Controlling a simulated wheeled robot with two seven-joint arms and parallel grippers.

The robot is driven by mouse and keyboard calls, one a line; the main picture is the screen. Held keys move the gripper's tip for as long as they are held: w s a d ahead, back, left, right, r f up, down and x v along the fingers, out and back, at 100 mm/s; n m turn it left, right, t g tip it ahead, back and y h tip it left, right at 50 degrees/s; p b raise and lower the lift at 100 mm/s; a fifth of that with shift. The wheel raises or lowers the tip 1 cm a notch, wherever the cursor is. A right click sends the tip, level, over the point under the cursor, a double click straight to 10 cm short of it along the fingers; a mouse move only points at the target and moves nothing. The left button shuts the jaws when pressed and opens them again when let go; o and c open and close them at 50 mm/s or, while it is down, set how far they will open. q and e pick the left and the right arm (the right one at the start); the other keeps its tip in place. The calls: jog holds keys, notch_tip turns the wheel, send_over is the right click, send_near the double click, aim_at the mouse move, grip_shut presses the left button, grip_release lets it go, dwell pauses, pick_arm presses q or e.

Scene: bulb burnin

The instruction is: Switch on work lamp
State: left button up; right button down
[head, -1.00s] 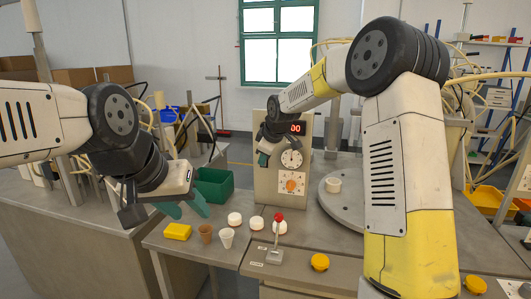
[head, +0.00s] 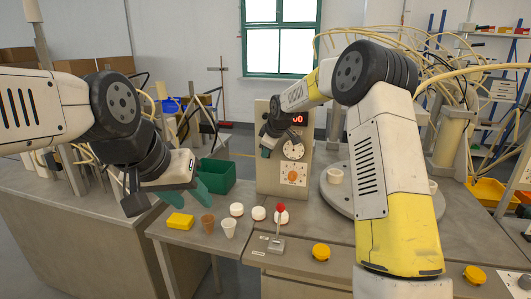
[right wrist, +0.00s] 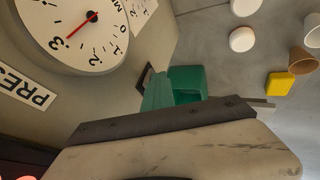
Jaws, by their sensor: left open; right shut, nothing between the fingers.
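A beige control box (head: 268,180) stands on the bench with a red digital display (head: 297,118), a round dial and an orange knob (head: 293,176). My right gripper (head: 266,153) is at the box's left side, shut and empty. In the right wrist view its green fingertips (right wrist: 157,95) are close to a small dark-framed part (right wrist: 146,77) on the box's side, perhaps a switch; I cannot tell whether they touch. A gauge (right wrist: 85,25) with a red needle is above it. My left gripper (head: 172,203) is open and empty above the bench's left part. I cannot make out a work lamp.
A lever with a red knob (head: 280,208) stands at the bench front. Nearby are white round pieces (head: 258,213), two cups (head: 228,228), a yellow block (head: 180,222), a green bin (head: 216,176) and yellow buttons (head: 321,251). A round grey turntable (head: 335,195) is to the right.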

jog(key=shift+w+r, duration=0.1)
jog(key=shift+r, duration=0.8)
jog(key=shift+d, duration=0.1)
